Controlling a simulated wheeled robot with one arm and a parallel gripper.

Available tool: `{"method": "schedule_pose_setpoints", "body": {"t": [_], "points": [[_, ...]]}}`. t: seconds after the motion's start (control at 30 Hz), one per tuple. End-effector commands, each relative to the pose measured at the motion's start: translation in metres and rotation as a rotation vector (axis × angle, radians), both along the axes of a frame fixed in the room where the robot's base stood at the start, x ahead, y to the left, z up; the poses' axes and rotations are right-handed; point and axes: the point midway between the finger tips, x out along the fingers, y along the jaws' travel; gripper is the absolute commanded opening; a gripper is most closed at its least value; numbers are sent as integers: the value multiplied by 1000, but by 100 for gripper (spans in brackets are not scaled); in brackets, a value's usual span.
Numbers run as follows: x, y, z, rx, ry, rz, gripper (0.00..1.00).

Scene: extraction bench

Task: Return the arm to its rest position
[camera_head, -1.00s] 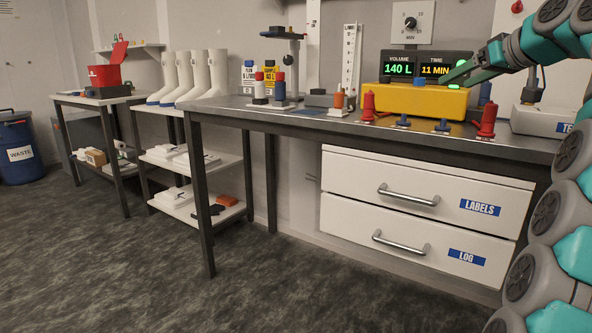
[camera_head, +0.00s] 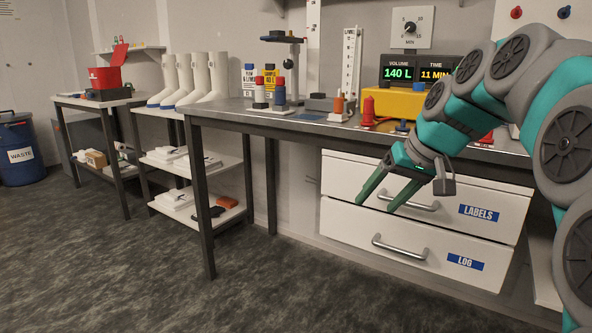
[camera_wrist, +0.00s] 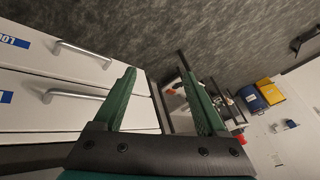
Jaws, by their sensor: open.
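My gripper (camera_head: 382,194) is open and empty, its two green fingers pointing down and to the left. It hangs in front of the upper drawer (camera_head: 350,178), labelled LABELS, below the bench top's front edge. In the wrist view my gripper (camera_wrist: 165,95) has its fingers apart with nothing between them. The drawer handles (camera_wrist: 82,54) show to the left of the fingers there. My arm covers the right end of the bench and part of the yellow box (camera_head: 392,101).
The metal bench (camera_head: 310,126) holds bottles, a red fitting (camera_head: 368,110) and a display reading 140 L and 11 MIN. The lower drawer (camera_head: 345,222) is shut. White boots (camera_head: 200,78) stand on a side table. The floor (camera_head: 150,270) in front is clear.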

Motion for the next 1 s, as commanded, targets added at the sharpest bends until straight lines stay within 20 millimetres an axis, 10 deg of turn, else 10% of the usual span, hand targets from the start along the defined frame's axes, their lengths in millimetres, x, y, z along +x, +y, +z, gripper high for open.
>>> {"method": "schedule_pose_setpoints", "body": {"t": [0.33,0.7,1.0], "points": [[-129,34,-107,-116,274,-1,74],[-281,24,-207,-281,519,-12,74],[-338,11,-240,-344,599,-18,74]]}}
